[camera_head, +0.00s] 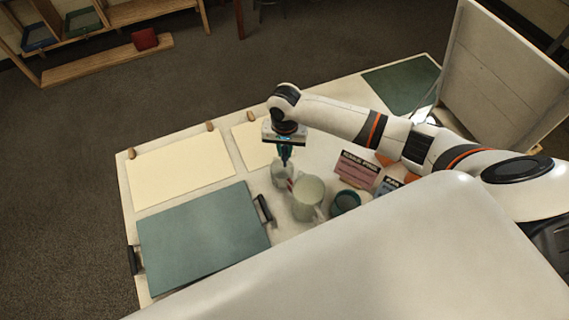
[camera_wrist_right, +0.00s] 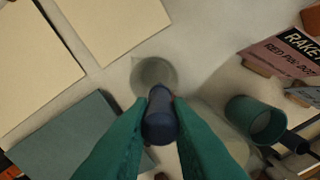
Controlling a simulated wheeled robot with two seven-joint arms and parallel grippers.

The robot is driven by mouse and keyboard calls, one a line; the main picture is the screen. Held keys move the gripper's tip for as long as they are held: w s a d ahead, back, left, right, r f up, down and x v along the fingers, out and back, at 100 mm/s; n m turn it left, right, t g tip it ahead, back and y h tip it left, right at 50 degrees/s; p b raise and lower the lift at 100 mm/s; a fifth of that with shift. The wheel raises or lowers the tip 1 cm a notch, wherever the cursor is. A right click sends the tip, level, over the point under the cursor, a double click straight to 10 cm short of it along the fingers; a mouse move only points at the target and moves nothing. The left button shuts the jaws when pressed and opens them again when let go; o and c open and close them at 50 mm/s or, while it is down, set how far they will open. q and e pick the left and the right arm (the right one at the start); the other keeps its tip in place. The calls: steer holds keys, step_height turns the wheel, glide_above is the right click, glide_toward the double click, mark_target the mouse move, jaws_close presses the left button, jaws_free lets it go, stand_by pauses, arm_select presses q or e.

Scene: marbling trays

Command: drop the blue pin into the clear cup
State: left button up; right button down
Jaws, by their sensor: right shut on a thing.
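My right gripper (camera_head: 286,158) is above the table with its fingers pointing down. In the wrist view its two teal fingers are shut on the dark blue pin (camera_wrist_right: 160,122), which is held end-on to the camera. The clear cup (camera_head: 280,177) stands on the table under the right gripper in the head view. In the wrist view the clear cup (camera_wrist_right: 152,71) lies just beyond the pin's end, partly overlapped by it. I cannot tell the height of the pin above the cup's rim. My left gripper is not in view.
A pale, larger cup (camera_head: 308,193) stands close to the clear cup. A teal mug (camera_head: 346,202) and a pink sign (camera_head: 357,168) are to its right. A teal tray (camera_head: 203,238) with black handles and a cream sheet (camera_head: 180,168) lie to the left.

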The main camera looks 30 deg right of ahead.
mark_target(288, 163)
steer(key=shift+s+d+f+m, duration=0.2)
steer(key=shift+s+f+m, duration=0.1)
steer(key=shift+f, duration=0.5)
steer(key=shift+d+f+b, duration=0.1)
steer(key=shift+f+b, duration=0.25)
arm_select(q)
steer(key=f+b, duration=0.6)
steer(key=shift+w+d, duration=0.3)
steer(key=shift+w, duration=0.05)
arm_select(e)
steer(key=f, duration=0.5)
steer(key=shift+w+d+f, duration=0.15)
steer(key=shift+w+f, duration=0.05)
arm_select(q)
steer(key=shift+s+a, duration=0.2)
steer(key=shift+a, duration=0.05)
arm_select(e)
steer(key=c, duration=1.3)
jaws_free()
steer(key=shift+r, duration=0.1)
